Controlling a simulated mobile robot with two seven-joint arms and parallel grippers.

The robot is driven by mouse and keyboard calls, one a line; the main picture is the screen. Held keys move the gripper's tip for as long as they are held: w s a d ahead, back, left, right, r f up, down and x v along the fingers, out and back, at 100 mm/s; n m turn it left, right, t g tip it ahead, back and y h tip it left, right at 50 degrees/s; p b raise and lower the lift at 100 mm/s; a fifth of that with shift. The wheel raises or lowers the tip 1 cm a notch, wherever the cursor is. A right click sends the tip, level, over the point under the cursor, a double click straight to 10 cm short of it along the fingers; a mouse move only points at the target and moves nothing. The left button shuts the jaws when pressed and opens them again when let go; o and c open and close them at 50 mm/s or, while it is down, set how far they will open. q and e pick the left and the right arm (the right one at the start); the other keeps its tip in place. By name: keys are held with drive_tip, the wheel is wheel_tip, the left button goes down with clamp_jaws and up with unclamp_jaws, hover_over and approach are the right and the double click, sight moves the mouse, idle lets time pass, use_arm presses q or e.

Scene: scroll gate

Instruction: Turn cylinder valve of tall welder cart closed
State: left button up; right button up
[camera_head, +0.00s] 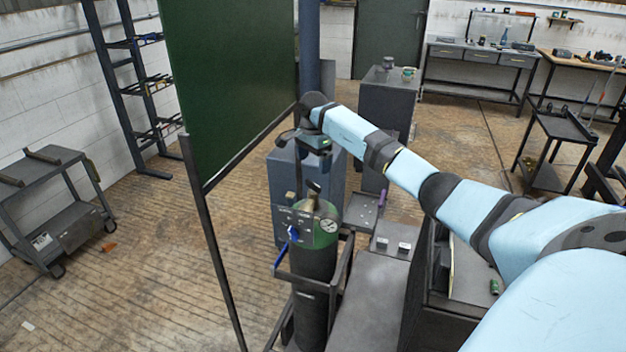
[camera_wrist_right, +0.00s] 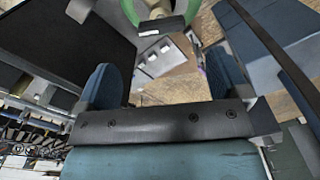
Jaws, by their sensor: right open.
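The tall welder cart (camera_head: 338,285) stands near the middle of the head view, holding a dark cylinder (camera_head: 313,262) with a green shoulder. On top is the brass-coloured cylinder valve (camera_head: 312,203), with a dark piece at its upper end. A plate with a gauge and a blue fitting sits in front. My right gripper (camera_head: 304,148) is above the valve, apart from it. In the right wrist view its fingers (camera_wrist_right: 164,82) are spread and empty. The cylinder's green shoulder (camera_wrist_right: 158,27) shows beyond them at the top edge. My left gripper is not in view.
A dark green screen (camera_head: 232,80) on a thin frame stands close left of the cylinder and gripper. A blue-grey cabinet (camera_head: 283,187) stands behind. A grey machine top (camera_head: 370,290) lies to the cylinder's right. The floor left of the screen is mostly clear.

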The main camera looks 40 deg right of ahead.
sight(313, 183)
wheel_tip(313, 183, down, 8)
drive_tip(key=shift+w+f+p, duration=0.1)
drive_tip(key=shift+p, duration=0.65)
drive_tip(key=shift+c, duration=0.2)
